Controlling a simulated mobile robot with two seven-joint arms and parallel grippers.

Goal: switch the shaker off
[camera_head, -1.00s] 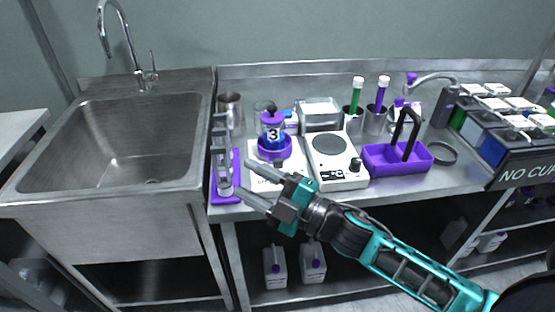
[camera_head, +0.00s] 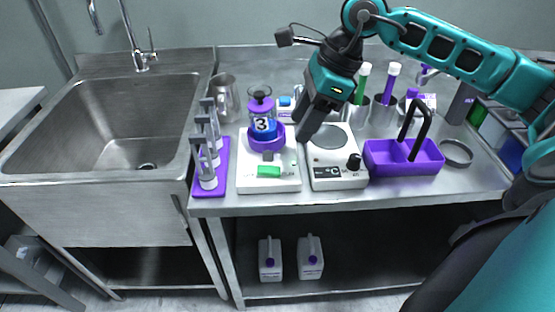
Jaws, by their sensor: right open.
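The shaker (camera_head: 248,179) is a flat white unit on the steel bench, with a green rocker (camera_head: 268,171) on its front part. A purple holder (camera_head: 256,144) on top of it carries a jar (camera_head: 263,118) labelled 3 with a purple lid and blue contents. My right gripper (camera_head: 303,128) is above the bench, pointing down and left, just right of the jar and over the gap beside the hot plate. It is open and appears empty; its fingers overlap in this view. It is clear of the green rocker. My left gripper is not in view.
A white hot plate (camera_head: 337,172) with a black knob stands right of the shaker. A purple rack (camera_head: 210,181) with grey uprights stands left, beside the sink (camera_head: 110,130). A purple caddy (camera_head: 402,170) with a black handle is further right. The bench's front edge is close to the shaker.

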